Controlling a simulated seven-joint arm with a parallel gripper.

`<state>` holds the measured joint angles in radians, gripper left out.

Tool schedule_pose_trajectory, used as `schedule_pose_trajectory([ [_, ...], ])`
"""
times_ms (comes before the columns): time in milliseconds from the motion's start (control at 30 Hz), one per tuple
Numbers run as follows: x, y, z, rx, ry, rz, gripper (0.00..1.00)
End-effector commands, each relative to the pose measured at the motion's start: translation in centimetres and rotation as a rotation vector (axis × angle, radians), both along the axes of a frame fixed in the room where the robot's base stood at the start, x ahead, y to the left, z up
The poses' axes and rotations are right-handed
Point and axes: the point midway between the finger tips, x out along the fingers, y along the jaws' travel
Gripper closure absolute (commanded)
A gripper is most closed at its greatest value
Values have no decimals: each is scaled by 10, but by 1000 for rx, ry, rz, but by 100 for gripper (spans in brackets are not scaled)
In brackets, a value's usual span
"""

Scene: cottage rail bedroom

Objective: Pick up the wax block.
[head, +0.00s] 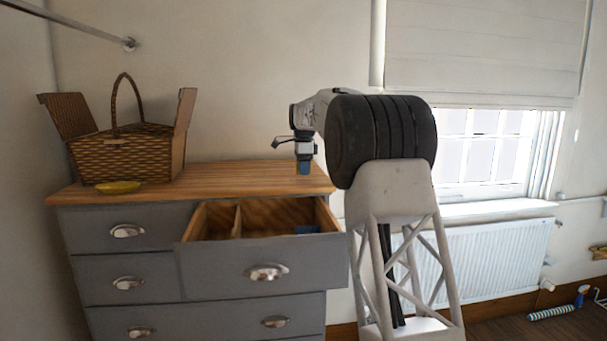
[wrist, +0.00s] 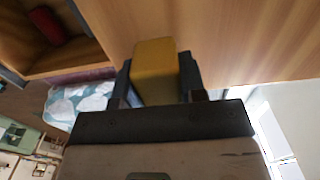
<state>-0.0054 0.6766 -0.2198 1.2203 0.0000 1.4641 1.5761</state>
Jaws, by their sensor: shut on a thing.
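The wax block appears to be the yellow block (wrist: 155,66) in the wrist view. My gripper (wrist: 157,80) is shut on it, with one dark finger along each side. In the head view my gripper (head: 304,168) points down over the right end of the wooden dresser top (head: 250,172). The block is too small there to make out clearly. I cannot tell whether it touches the dresser top or is just above it.
The middle of the top is clear.

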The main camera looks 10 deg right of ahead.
Motion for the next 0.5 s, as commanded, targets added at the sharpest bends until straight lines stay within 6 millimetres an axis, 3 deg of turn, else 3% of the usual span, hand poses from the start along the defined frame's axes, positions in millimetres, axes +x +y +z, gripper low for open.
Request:
schedule_pose_trajectory([
  [100, 0, 0, 11, 0, -2, 0, 90],
  [500, -28, 0, 12, 0, 0, 0, 90],
])
